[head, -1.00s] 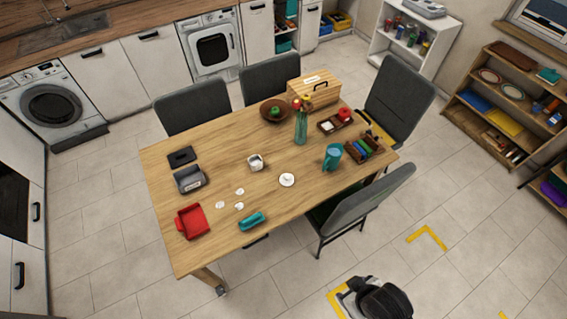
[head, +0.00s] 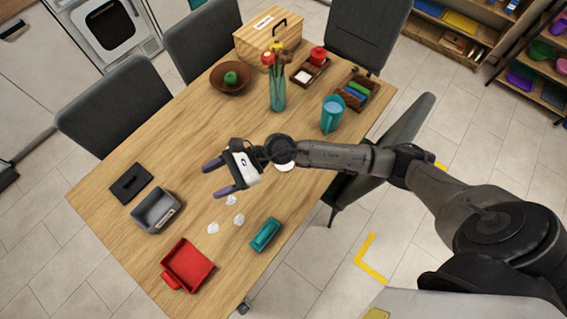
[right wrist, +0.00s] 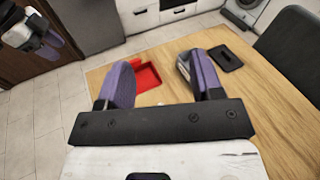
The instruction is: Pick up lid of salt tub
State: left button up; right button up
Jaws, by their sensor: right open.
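The dark lid (head: 130,183) lies flat on the table, a raised grip on top. The grey salt tub (head: 156,211) stands open beside it, with a label on its side. My right gripper (head: 212,179) is open and empty above the table, to the right of both. In the right wrist view the lid (right wrist: 226,58) shows beyond the right finger, and the tub is mostly hidden behind that finger. My left gripper (right wrist: 40,32) shows at the upper left of the right wrist view; its jaw opening is unclear. It is outside the head view.
A red tray (head: 186,266), a teal object (head: 265,234) and several white pieces (head: 231,200) lie near the tub. A bowl (head: 230,79), vase (head: 277,94), wooden box (head: 268,40) and teal cup (head: 331,115) stand farther back. Chairs line the table. The table left of the bowl is clear.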

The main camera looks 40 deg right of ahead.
jog(key=w+d+f+n+g+h+b, duration=0.1)
jog(key=d+f+n+g+h+b, duration=0.2)
jog(key=d+f, duration=0.35)
jog(key=w+d+f+n+g+h+b, duration=0.1)
jog(key=w+d+f+n+h+b, duration=0.1)
jog(key=d+f+n+h, duration=0.5)
jog(key=w+d+f+h+b, duration=0.1)
jog(key=d+f+h+b, duration=0.15)
jog(key=d, duration=0.35)
jog(key=w+d+f+h+b, duration=0.1)
jog(key=d+f+h, duration=0.2)
jog(key=d, duration=0.2)
jog(key=shift+g, duration=0.3)
jog(key=f, duration=0.6)
jog(key=shift+d, duration=0.25)
jog(key=shift+f, duration=0.8)
jog(key=f, duration=0.4)
jog(key=shift+s+f, duration=0.25)
jog(key=shift+s, duration=0.05)
pick_arm(q)
notch_tip(320, 180, down, 11)
jog(key=shift+s, duration=0.15)
pick_arm(e)
jog(key=shift+f, duration=0.4)
pick_arm(q)
jog(key=shift+d, duration=0.1)
